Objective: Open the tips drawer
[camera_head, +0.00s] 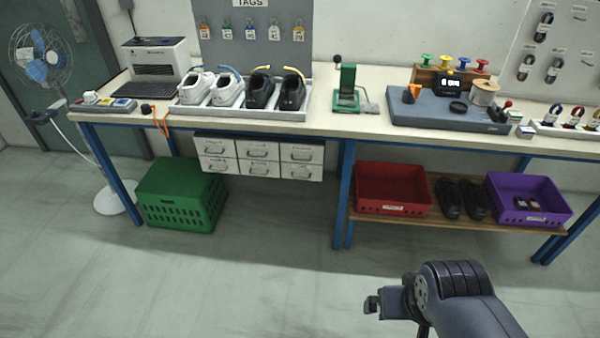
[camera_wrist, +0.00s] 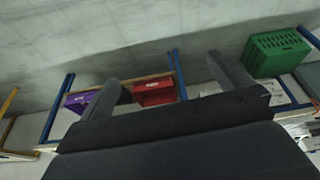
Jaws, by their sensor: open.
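A white drawer unit (camera_head: 258,157) hangs under the bench top, left of the middle leg. It has two rows of small labelled drawers with dark handles, and all look shut. The labels are too small to read, so I cannot tell which is the tips drawer. My gripper (camera_head: 374,305) is at the lower right in the head view, over the floor and well apart from the drawers. In the wrist view my gripper (camera_wrist: 170,84) has its two fingers spread with nothing between them. The drawer unit is partly hidden behind a finger there.
The bench (camera_head: 330,121) has blue legs and carries shoes in a tray (camera_head: 240,113). A green crate (camera_head: 181,195) stands on the floor left of the drawers. A red bin (camera_head: 393,209) and a purple bin (camera_head: 528,216) sit on the lower shelf. The floor in front is clear.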

